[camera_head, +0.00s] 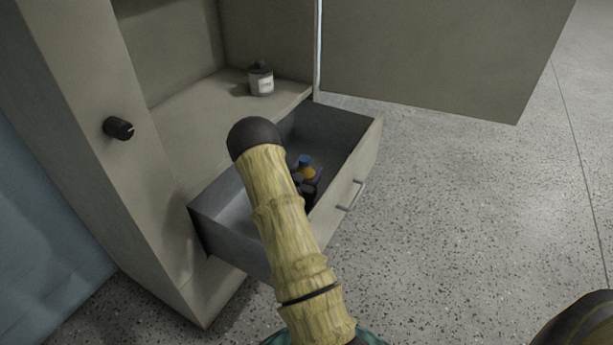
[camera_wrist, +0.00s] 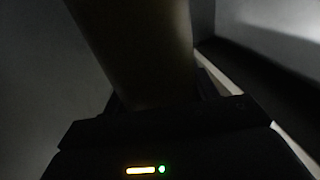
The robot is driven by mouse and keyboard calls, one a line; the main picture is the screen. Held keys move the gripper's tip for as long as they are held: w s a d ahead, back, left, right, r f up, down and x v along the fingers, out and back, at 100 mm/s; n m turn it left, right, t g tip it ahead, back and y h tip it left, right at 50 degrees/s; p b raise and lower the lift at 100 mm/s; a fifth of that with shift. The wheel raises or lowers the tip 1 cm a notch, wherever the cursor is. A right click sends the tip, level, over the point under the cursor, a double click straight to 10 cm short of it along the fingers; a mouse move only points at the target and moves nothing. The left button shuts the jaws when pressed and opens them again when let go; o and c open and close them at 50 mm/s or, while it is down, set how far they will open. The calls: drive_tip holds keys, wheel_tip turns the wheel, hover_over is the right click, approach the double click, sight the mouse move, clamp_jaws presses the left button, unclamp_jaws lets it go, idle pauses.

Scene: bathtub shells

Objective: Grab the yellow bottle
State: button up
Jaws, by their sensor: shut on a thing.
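The yellow bottle (camera_head: 307,173) has a blue cap and shows in the head view inside the open drawer, near its front panel. My gripper (camera_head: 308,190) is at the bottle, low in the drawer and partly hidden behind my arm. In the wrist view, the bottle's dim brownish-yellow body (camera_wrist: 140,50) fills the upper middle and sits between the jaws of my gripper (camera_wrist: 155,105), which are shut on it. The bottle's lower part is hidden in the head view. I cannot tell whether it touches the drawer floor.
The drawer (camera_head: 215,205) is pulled out from a beige cabinet (camera_head: 165,215). A white jar with a dark lid (camera_head: 261,80) stands on the shelf above. An open cabinet door (camera_head: 430,55) reaches out at the back right.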

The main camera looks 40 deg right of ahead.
wheel_tip(320, 180, up, 9)
drive_tip(key=p, duration=0.4)
drive_tip(key=shift+f, duration=0.2)
